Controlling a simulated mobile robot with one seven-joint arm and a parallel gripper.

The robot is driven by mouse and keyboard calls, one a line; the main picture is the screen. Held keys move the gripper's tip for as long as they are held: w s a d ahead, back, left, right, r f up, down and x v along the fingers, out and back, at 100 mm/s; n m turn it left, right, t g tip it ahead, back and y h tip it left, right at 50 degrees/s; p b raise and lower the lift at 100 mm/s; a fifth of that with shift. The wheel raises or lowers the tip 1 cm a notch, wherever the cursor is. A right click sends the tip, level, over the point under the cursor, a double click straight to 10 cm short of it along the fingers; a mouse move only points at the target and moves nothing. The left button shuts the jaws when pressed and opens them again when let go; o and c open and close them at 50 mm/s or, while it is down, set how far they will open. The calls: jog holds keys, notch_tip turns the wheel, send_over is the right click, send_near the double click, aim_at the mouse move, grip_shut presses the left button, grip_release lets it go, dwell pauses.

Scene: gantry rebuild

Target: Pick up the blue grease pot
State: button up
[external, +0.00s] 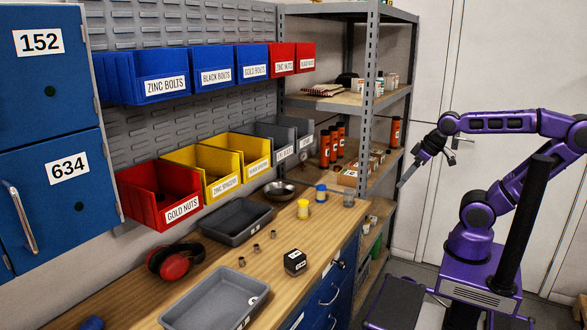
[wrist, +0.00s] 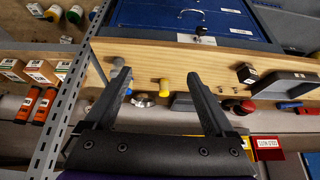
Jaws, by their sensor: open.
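The blue grease pot (external: 321,192) is a small blue pot on the wooden workbench, near its far right end in the external view. A yellow pot (external: 303,208) stands just left of it and a grey pot (external: 348,199) to its right. My gripper (external: 428,160) is raised in the air right of the bench, apart from the pots. In the wrist view my gripper (wrist: 159,75) is open and empty, with the yellow pot (wrist: 165,84) showing between the fingers. The blue pot is small there, close to the left finger and hard to make out.
The workbench (external: 130,285) also carries grey trays (external: 235,222), a metal bowl (external: 280,190), red ear defenders (external: 174,260) and a black block (external: 295,262). Labelled bins hang behind it. A metal shelf rack (external: 369,90) stands at the bench's far end.

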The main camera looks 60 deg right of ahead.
aim_at(323, 190)
jog(key=w+a+r+m+t+y+b, duration=0.1)
jog(key=w+a+r+m+t+y, duration=0.15)
jog(key=w, duration=0.45)
jog(key=w+a+r+m+t+y+b, duration=0.1)
jog(key=w+a+m+y, duration=0.15)
jog(key=w, duration=0.35)
jog(key=w+d+f+m+t+h, duration=0.15)
jog(key=w+m+h, duration=0.3)
jog(key=w, duration=0.45)
jog(key=w+d+f+m+t+h, duration=0.1)
jog(key=w+f+m+t+h, duration=0.15)
jog(key=w+m, duration=0.4)
jog(key=s+d+f+n+g+h+p, duration=0.1)
jog(key=d+f+n+g+h, duration=0.1)
jog(key=f+n+h, duration=0.3)
jog(key=d+f+n+g+h+p, duration=0.1)
jog(key=d+f+n+g+h, duration=0.15)
jog(key=f, duration=0.55)
jog(key=shift+m+t, duration=0.25)
jog(key=shift+t, duration=0.05)
jog(key=x, duration=0.3)
jog(key=b+x, duration=0.1)
jog(key=x, duration=0.7)
jog(key=shift+d+r, duration=0.25)
jog(key=shift+b+x, duration=0.4)
jog(key=shift+x, duration=2.65)
jog(key=shift+r, duration=0.15)
grip_shut()
